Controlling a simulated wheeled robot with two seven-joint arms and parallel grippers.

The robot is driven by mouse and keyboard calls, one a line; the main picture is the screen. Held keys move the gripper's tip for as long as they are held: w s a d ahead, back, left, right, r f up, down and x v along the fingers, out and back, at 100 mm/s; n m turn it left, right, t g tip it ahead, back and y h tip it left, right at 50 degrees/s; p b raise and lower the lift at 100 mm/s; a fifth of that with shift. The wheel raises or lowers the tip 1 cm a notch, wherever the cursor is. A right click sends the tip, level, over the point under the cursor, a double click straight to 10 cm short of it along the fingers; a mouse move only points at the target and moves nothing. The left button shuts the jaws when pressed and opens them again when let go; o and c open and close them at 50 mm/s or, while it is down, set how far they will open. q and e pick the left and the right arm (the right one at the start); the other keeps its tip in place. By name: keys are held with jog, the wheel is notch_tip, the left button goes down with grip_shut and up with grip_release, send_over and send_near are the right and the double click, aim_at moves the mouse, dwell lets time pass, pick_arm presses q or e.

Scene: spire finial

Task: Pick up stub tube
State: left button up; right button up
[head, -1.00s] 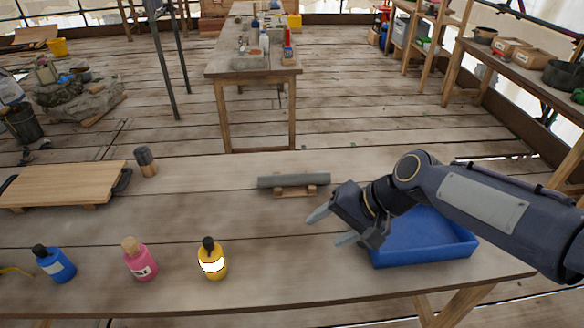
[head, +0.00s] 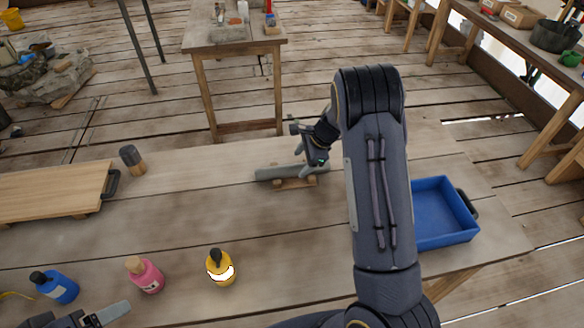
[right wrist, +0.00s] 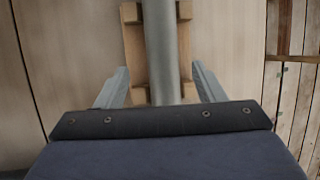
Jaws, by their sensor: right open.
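The stub tube (head: 272,173) is a grey cylinder lying across a small wooden cradle (head: 292,184) on the workbench. In the right wrist view the tube (right wrist: 161,45) runs between the two fingers of my right gripper (right wrist: 160,88), over the wooden cradle (right wrist: 133,50). The fingers are open, one on each side, with a gap to the tube on both sides. In the head view my right gripper (head: 309,170) is at the right part of the tube and hides some of it. My left gripper (head: 108,315) shows only partly at the bottom left edge; one grey finger is visible.
A blue tray (head: 447,243) stands to the right, partly behind my right arm. Yellow (head: 221,270), pink (head: 148,279) and blue (head: 60,289) bottles stand at the front left. A wooden board (head: 50,194) and a dark-topped cylinder (head: 132,159) are at the left. The bench middle is clear.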

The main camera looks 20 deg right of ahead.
aim_at(294, 167)
jog(key=x, duration=0.2)
jog(key=p+x, duration=0.1)
jog(key=shift+w+a+f, duration=0.25)
jog(key=shift+w+a, duration=0.05)
jog(key=shift+w, duration=0.05)
jog(key=shift+w+a+f, duration=0.2)
jog(key=shift+f, duration=0.35)
jog(key=c, duration=1.3)
jog(key=shift+o, duration=0.2)
jog(key=shift+r, duration=0.1)
